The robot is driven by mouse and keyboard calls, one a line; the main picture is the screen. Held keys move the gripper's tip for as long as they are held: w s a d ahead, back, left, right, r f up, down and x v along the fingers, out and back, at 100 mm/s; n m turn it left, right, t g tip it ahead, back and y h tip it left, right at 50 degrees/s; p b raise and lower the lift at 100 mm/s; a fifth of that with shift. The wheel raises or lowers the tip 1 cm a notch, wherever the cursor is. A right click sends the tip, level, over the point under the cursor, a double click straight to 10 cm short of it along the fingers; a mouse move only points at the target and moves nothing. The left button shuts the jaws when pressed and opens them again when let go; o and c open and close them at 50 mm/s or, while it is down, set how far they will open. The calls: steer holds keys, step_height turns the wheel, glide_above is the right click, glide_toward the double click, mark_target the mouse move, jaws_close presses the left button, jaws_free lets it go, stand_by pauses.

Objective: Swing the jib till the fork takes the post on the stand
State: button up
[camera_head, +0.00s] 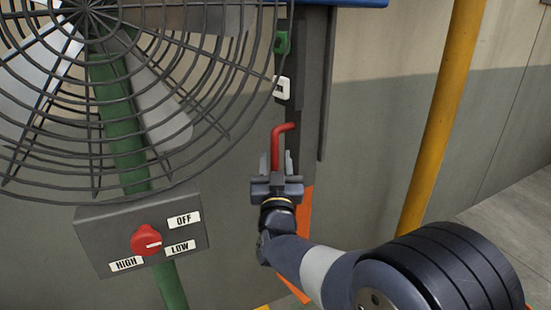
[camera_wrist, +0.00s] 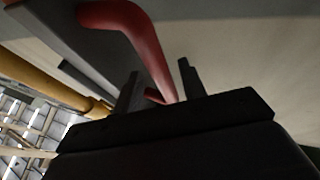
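A red bent rod (camera_head: 277,140), its top turned to the right, stands in front of a dark grey upright (camera_head: 308,75). My gripper (camera_head: 276,158) is just below the bend, with one finger on each side of the rod. The fingers are apart, with gaps beside the rod. In the wrist view the red rod (camera_wrist: 147,45) runs down between the fingers of my gripper (camera_wrist: 160,72); its lower end is partly hidden. I cannot make out a jib, fork or stand for certain. An orange strip (camera_head: 305,212) shows behind my wrist, partly hidden.
A caged fan (camera_head: 95,190) on a green pole (camera_head: 172,285) fills the left. Its grey control box (camera_head: 95,240) has a red knob (camera_head: 146,240). A white switch (camera_head: 282,88) and a green piece (camera_head: 282,43) sit on the upright. A yellow pole (camera_head: 440,125) stands right.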

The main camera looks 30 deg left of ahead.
steer(key=shift+w+a+r, duration=0.15)
steer(key=shift+w+a, duration=0.2)
steer(key=shift+w, duration=0.15)
jaws_close()
stand_by(0.3)
